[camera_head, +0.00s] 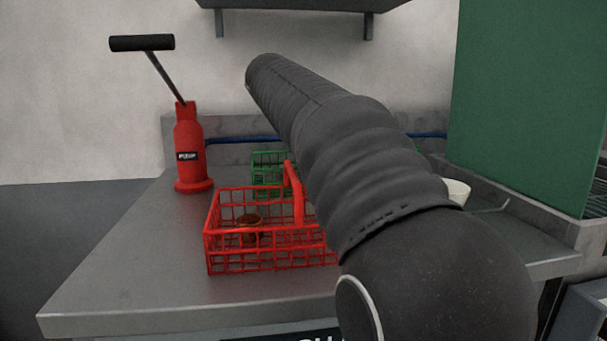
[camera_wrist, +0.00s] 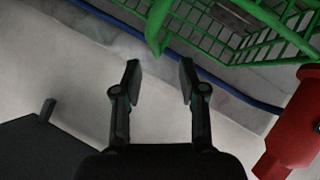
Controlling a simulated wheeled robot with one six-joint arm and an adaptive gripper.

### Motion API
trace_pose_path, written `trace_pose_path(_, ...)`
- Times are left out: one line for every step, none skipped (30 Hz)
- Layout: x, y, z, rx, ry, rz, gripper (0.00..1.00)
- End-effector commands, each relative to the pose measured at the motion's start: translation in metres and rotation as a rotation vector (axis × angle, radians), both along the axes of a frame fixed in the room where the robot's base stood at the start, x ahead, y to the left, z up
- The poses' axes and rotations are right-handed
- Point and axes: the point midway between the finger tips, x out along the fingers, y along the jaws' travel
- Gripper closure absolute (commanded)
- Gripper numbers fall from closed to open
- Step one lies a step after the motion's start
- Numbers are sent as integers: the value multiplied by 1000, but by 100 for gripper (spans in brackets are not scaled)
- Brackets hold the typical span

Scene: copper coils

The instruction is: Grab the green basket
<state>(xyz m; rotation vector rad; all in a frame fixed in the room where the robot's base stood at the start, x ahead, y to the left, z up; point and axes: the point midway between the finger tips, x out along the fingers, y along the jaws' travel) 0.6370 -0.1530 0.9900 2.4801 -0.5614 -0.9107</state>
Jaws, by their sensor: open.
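The green basket (camera_head: 268,168) is a wire basket at the back of the metal counter, behind the red basket. My arm hides its right part in the head view. In the wrist view, the green basket (camera_wrist: 156,28) fills the top and upper right, cut off by the frame edge. My gripper (camera_wrist: 159,80) is open, with nothing between its fingers. Its fingertips point toward the basket's green bars in the wrist view and appear apart from them. My gripper is out of sight in the head view.
A red wire basket (camera_head: 213,247) with a brown copper-like piece (camera_head: 249,221) inside stands in front. A red jack-like tool (camera_head: 188,150) with a black handle stands at left. A blue hose (camera_head: 235,139) runs along the back. A white bowl (camera_head: 457,192) sits right of my arm.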

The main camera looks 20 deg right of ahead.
Motion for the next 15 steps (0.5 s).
trace_pose_path(4, -3, -3, 0, 1, -1, 58)
trace_pose_path(7, -5, -4, 0, 0, 0, 58)
trace_pose_path(9, -6, -6, 0, 0, 2, 58)
trace_pose_path(10, -6, -7, 0, 0, 2, 58)
trace_pose_path(11, -7, -8, 0, 0, 2, 58)
trace_pose_path(12, -7, -8, 0, -1, 3, 58)
trace_pose_path(13, -8, -9, 0, -1, 3, 58)
trace_pose_path(13, -8, -9, 0, -1, 3, 58)
trace_pose_path(15, -9, -10, 0, 1, 4, 58)
trace_pose_path(16, -11, -11, 0, 1, 4, 58)
trace_pose_path(17, -12, -12, 0, 1, 4, 58)
trace_pose_path(20, -15, -13, 0, 0, 2, 58)
trace_pose_path(22, -18, -15, 0, 0, 2, 58)
trace_pose_path(24, -21, -16, 0, 2, 2, 58)
trace_pose_path(28, -25, -19, 0, 2, 2, 58)
